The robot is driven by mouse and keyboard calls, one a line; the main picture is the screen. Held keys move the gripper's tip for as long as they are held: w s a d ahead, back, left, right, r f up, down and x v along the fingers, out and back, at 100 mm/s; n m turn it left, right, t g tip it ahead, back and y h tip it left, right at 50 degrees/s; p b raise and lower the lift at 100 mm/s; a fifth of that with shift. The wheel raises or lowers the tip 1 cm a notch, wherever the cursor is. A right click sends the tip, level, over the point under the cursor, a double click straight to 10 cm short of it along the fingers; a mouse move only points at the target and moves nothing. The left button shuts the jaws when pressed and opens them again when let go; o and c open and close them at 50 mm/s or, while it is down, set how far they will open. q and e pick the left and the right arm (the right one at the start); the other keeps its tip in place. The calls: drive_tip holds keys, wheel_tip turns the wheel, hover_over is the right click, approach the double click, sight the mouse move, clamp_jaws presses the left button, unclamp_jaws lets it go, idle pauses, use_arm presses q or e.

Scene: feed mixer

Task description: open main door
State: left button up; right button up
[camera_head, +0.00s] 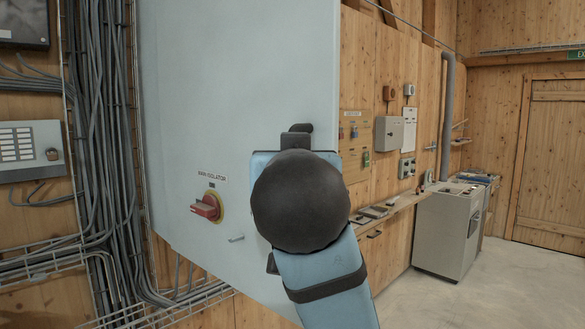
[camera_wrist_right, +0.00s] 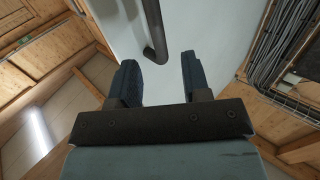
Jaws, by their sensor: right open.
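The main door is the large pale blue-grey cabinet front (camera_head: 240,75), and it looks shut. It also fills the middle of the right wrist view (camera_wrist_right: 205,25). Its dark bar handle (camera_wrist_right: 153,28) ends in a bend near the fingertips. My right gripper (camera_wrist_right: 158,62) is open, with one finger on each side of the handle's end in the picture and a gap on both sides. I cannot tell how deep the handle sits between the fingers. In the head view, my right arm hides most of the gripper and handle. My left gripper is not in view.
A red and yellow isolator switch (camera_head: 207,207) sticks out of the cabinet front, left of my arm. Bundled grey cables (camera_head: 105,150) run along the cabinet's left. A shelf (camera_head: 385,212) and a grey floor cabinet (camera_head: 446,232) stand to the right. The floor at right is clear.

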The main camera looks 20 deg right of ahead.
drive_tip(key=b+v, duration=0.1)
drive_tip(key=v, duration=0.5)
drive_tip(key=shift+s, duration=0.15)
